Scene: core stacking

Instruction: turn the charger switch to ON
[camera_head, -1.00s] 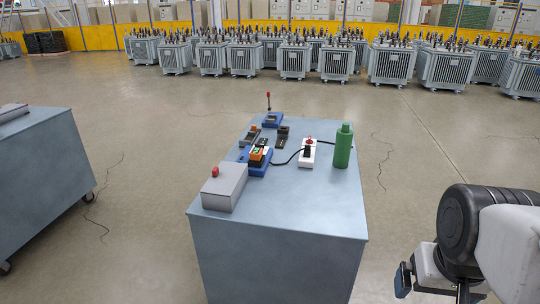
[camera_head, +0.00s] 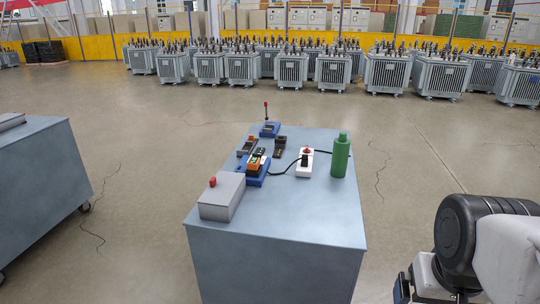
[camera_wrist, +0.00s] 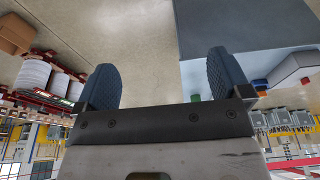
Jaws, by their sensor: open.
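A blue charger (camera_head: 248,180) sits on the grey-blue bench (camera_head: 280,222), with an orange and black block (camera_head: 256,163) in it. A white strip (camera_head: 305,164) with a red top and a dark part stands to its right, with a black cable running beside it. I cannot tell which part is the charger switch or how it is set.
A green bottle (camera_head: 340,156) stands right of the white strip. A grey box (camera_head: 222,199) with a red button is at the bench's front left. Several dark small parts and a blue stand (camera_head: 269,130) are farther back. Another bench (camera_head: 40,185) is at left; floor between is clear.

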